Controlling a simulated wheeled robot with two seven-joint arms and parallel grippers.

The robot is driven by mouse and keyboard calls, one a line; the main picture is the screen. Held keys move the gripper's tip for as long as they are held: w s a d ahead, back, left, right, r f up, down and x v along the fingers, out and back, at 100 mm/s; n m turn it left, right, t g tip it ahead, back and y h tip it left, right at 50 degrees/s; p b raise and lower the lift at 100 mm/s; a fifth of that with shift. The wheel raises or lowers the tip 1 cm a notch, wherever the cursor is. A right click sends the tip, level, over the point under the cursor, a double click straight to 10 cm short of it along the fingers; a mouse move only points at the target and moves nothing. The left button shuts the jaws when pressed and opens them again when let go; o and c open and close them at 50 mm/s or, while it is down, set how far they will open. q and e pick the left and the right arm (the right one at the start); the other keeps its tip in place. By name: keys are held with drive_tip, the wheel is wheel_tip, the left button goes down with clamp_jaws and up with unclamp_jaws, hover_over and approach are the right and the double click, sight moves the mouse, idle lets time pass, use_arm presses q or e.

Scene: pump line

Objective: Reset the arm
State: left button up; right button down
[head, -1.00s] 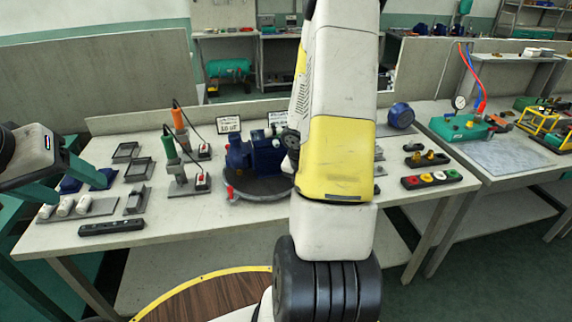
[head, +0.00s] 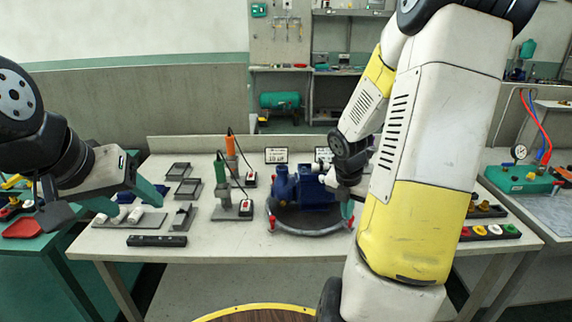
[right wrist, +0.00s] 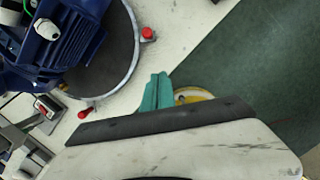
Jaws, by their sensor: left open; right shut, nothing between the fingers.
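My left gripper (head: 138,192) has teal fingers and is open at the left end of the table, close to several white cylinders on a grey plate. I cannot tell from this angle whether it touches any. My right arm crosses the right half of the head view, in front of the pump's right side. In the right wrist view, my right gripper (right wrist: 157,92) is shut and empty beside the round turntable. The blue pump (head: 305,188) sits on the dark round turntable (head: 300,222) with red knobs; the pump also shows in the right wrist view (right wrist: 62,42).
Green and orange tools (head: 220,170) stand left of the pump, with small grey trays (head: 188,188) beyond. A black bar (head: 157,241) lies near the front edge. Colored caps (head: 478,231) and a side table with a gauge unit (head: 522,178) are at right.

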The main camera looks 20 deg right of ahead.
drive_tip(key=s+a+r+m+t+y, duration=0.2)
drive_tip(key=s+a+r+m, duration=0.4)
drive_tip(key=a+r+m, duration=0.3)
drive_tip(key=s+a+r+m+t+y, duration=0.2)
drive_tip(key=s+a+r+m, duration=0.4)
drive_tip(key=m, duration=1)
drive_tip(key=a+r, duration=0.3)
drive_tip(key=r, duration=0.3)
drive_tip(key=shift+s+a+m, duration=0.15)
drive_tip(key=shift+a+m, duration=0.2)
drive_tip(key=shift+m, duration=0.05)
